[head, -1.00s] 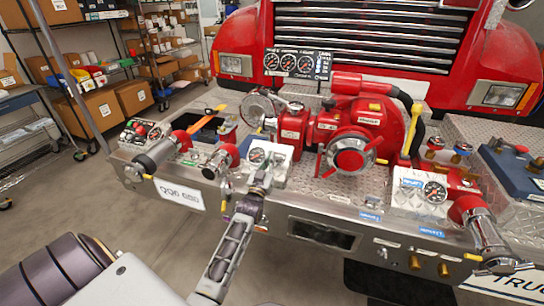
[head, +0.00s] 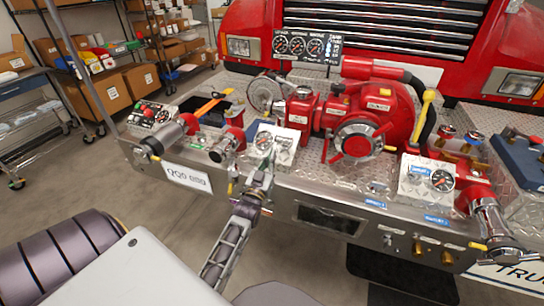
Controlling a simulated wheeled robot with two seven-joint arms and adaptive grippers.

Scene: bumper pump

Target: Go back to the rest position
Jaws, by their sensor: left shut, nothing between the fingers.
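My left arm comes in from the lower left. Its gripper (head: 258,182) is shut and empty in front of the bumper's front edge, near the small double-gauge panel (head: 283,143). It hides part of the bumper edge behind it; I cannot tell whether it touches. The red bumper pump (head: 368,120) with its round silver-capped front stands on the diamond-plate bumper (head: 330,180), right of the gripper. My right gripper is not in view.
A white gauge panel (head: 426,178) and a silver outlet (head: 492,222) stand at the right of the bumper. A red-and-silver outlet (head: 226,145) lies left of the gripper. Shelves with boxes (head: 102,95) stand at the left. Grey floor (head: 120,195) is open before the bumper.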

